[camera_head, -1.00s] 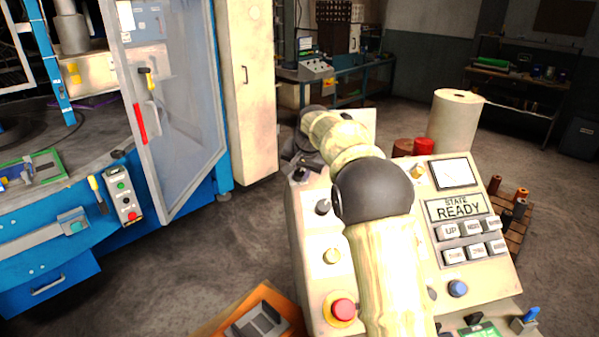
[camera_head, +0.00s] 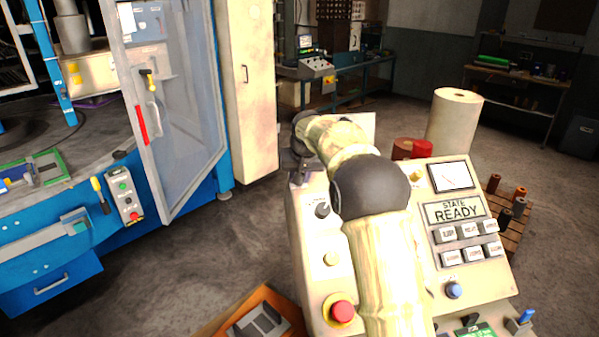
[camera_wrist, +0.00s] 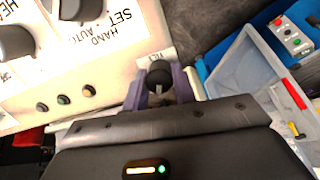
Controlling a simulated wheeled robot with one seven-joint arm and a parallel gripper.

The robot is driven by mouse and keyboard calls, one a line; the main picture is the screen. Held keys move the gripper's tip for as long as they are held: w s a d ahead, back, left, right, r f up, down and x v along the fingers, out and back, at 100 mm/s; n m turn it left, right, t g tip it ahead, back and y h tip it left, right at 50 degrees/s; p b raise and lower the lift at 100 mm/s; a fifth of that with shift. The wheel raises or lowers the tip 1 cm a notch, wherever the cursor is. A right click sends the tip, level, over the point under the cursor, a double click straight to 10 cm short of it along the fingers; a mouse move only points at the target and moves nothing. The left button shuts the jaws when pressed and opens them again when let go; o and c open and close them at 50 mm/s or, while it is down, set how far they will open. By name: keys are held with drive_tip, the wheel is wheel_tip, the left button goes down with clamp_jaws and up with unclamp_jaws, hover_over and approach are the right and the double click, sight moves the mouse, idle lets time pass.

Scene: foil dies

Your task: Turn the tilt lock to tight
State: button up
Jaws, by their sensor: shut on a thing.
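The tilt lock is a small dark round knob (camera_wrist: 158,73) at the corner of the cream control panel, below a small, partly legible label in the wrist view. My gripper (camera_wrist: 160,86) has its two purple-grey fingers on either side of this knob and is shut on it. In the head view my gripper (camera_head: 301,172) is at the panel's upper left corner, where it hides the knob. I cannot make out which way the knob points.
The control panel (camera_head: 318,282) carries a READY display (camera_head: 458,209), several grey buttons, a red stop button (camera_head: 342,311) and other knobs. A blue machine with a clear door (camera_head: 180,120) stands left. Open floor (camera_head: 190,265) lies between.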

drive_tip(key=n+p, duration=0.1)
drive_tip(key=n, duration=0.2)
drive_tip(key=n+h, duration=0.1)
drive_tip(key=n, duration=0.2)
drive_tip(key=shift+a+r+t+p, duration=0.1)
drive_tip(key=shift+r+t+p, duration=0.05)
drive_tip(key=shift+t+p, duration=0.2)
drive_tip(key=n, duration=0.3)
drive_tip(key=n+p, duration=0.1)
drive_tip(key=n, duration=0.2)
drive_tip(key=shift+a+n+t+h, duration=0.1)
drive_tip(key=shift+n+t+h, duration=0.2)
drive_tip(key=shift+n+t, duration=0.1)
drive_tip(key=o, duration=1)
drive_tip(key=b+v, duration=0.3)
drive_tip(key=v, duration=1.4)
drive_tip(key=shift+r, duration=0.15)
drive_tip(key=shift+s, duration=0.1)
